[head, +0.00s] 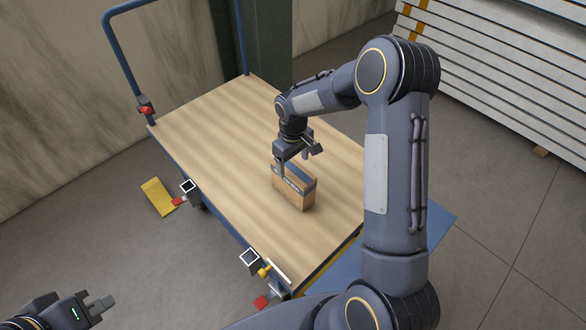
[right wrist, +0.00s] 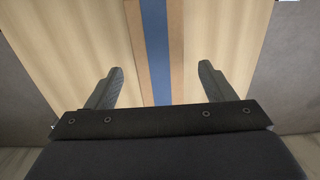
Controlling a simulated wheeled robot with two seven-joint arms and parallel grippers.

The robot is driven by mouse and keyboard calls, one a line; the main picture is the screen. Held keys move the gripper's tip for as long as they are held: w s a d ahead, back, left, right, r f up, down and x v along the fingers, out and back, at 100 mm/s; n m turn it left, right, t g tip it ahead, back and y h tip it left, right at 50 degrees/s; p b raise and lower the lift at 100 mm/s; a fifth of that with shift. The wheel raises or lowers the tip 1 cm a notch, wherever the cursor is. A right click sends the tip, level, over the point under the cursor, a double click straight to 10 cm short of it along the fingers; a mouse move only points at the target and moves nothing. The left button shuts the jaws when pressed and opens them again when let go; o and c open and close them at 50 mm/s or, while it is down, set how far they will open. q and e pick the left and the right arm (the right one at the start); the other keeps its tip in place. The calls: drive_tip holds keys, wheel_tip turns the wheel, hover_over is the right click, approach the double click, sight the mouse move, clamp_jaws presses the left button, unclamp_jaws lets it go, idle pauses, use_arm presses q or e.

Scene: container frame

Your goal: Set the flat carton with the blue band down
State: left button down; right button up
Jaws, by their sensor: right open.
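The flat carton (head: 293,190) is brown cardboard with a blue band. In the head view it stands on its narrow side on the wooden deck of a cart. My right gripper (head: 296,161) is just above and around its top, with jaws open. In the right wrist view, the carton's narrow top with the blue band (right wrist: 157,50) runs between the two fingers of my right gripper (right wrist: 160,70), with a gap on each side. My left gripper (head: 101,307) is at the lower left of the head view, empty and away from the cart; its jaw opening is unclear.
The cart's wooden deck (head: 205,140) is otherwise clear around the carton. A blue push handle (head: 125,75) rises at its far left end. A yellow piece (head: 158,196) lies on the floor beside the cart. Stacked white panels (head: 500,70) stand at the upper right.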

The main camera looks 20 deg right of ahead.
drive_tip(key=s+r+m, duration=0.1)
drive_tip(key=s+r, duration=0.3)
drive_tip(key=r, duration=0.8)
drive_tip(key=s+r+m+t+y, duration=0.2)
drive_tip(key=s+r+t, duration=0.1)
drive_tip(key=s+r, duration=0.55)
drive_tip(key=s+a+f+m+t+y, duration=0.1)
drive_tip(key=s+a, duration=0.3)
drive_tip(key=s, duration=1.1)
drive_tip(key=shift+s+m+t+y, duration=0.2)
drive_tip(key=shift+m+t+y, duration=0.2)
drive_tip(key=shift+m+t, duration=0.35)
drive_tip(key=shift+a, duration=0.1)
wheel_tip(320, 180, up, 6)
drive_tip(key=p, duration=0.6)
drive_tip(key=shift+r+p, duration=0.2)
drive_tip(key=shift+p, duration=0.15)
